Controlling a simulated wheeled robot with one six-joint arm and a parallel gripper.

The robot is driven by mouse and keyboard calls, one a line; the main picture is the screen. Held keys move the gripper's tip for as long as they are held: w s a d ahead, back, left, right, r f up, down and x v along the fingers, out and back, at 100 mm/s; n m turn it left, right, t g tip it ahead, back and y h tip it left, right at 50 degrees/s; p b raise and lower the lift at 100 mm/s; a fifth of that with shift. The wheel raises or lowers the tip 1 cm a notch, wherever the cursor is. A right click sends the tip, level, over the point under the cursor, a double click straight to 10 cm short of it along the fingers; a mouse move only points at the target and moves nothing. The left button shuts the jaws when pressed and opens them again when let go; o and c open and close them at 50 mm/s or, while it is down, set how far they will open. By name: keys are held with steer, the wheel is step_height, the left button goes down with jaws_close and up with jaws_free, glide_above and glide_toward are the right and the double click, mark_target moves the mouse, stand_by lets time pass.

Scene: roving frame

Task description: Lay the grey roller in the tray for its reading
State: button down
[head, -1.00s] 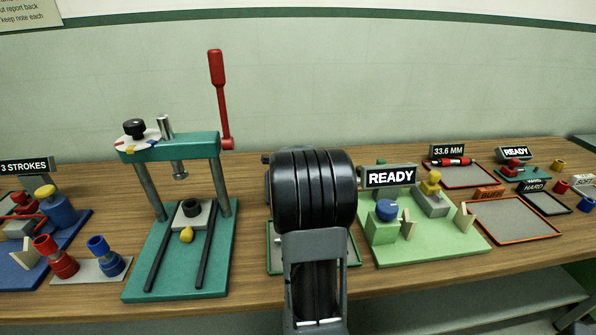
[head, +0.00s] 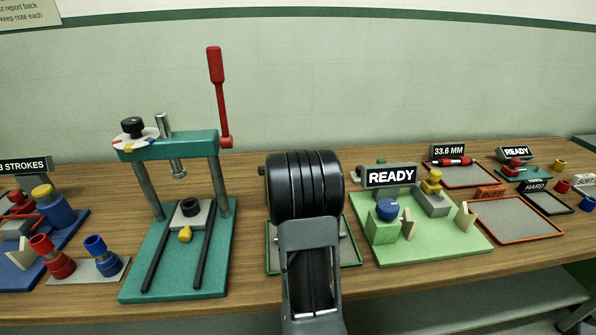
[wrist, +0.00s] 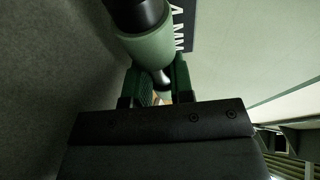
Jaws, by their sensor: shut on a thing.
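In the wrist view my gripper (wrist: 157,74) has its green fingers shut on the grey roller (wrist: 150,48), a pale grey-green cylinder with black ends. The roller lies across and beyond the fingertips, its upper end cut off by the picture edge. A grey surface fills the left of that view; I cannot tell whether the roller touches it. In the head view a green-rimmed tray with a grey floor (head: 349,249) lies on the bench, mostly hidden behind my arm. My gripper and the roller are hidden there too.
A teal press (head: 150,270) stands left of the tray. A green fixture with a READY sign (head: 390,175) stands close on its right. A red-rimmed tray (head: 482,180) under a 33.6 MM sign holds a red roller (head: 453,161). A dark sign ending in MM (wrist: 180,25) shows in the wrist view.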

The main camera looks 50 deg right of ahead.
steer(key=shift+f+b, duration=0.4)
steer(key=shift+f, duration=0.15)
steer(key=c, duration=1)
jaws_free()
